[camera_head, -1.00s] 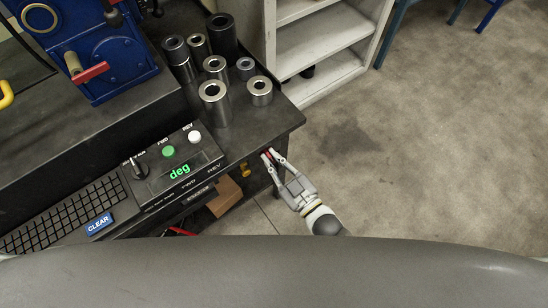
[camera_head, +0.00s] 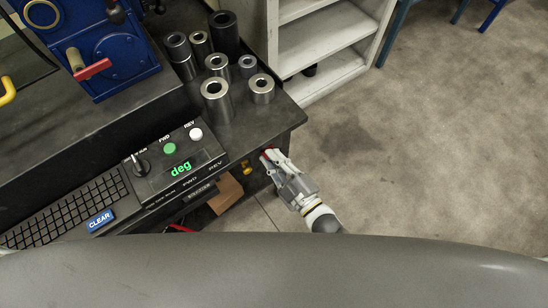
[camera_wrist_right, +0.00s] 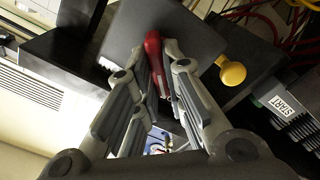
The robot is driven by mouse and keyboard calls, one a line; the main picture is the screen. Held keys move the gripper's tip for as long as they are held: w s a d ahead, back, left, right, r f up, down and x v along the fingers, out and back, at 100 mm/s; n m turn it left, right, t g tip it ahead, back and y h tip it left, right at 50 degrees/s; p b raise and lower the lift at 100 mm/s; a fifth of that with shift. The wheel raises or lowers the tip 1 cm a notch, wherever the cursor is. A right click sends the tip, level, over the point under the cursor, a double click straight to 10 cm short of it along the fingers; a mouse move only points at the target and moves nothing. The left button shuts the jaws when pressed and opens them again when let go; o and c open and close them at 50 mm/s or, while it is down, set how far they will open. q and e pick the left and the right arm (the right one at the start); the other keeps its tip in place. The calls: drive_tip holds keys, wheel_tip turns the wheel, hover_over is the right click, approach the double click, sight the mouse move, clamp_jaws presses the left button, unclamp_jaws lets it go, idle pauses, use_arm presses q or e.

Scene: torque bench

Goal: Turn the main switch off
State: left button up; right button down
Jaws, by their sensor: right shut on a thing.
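The main switch shows as a red handle (camera_wrist_right: 153,52) on a grey plate (camera_wrist_right: 190,38) in the right wrist view. In the head view only a small red bit of the handle (camera_head: 267,154) shows at the bench's front side, below the top. My right gripper (camera_head: 272,157) is there, its fingers closed around the handle. In the right wrist view the two fingers of the right gripper (camera_wrist_right: 160,75) lie on either side of the red handle, which sticks out between their tips. My left gripper is not in view.
A yellow knob (camera_wrist_right: 232,73) sits close to the right of the handle; it also shows in the head view (camera_head: 246,168). A START label (camera_wrist_right: 283,104) and red cables are further right. Metal sockets (camera_head: 215,100) stand on the bench top. A control panel (camera_head: 175,170) lies left. Open floor is at the right.

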idle(0.3)
drive_tip(key=c, duration=1.5)
unclamp_jaws()
drive_tip(key=v, duration=1.2)
drive_tip(key=shift+f, duration=0.1)
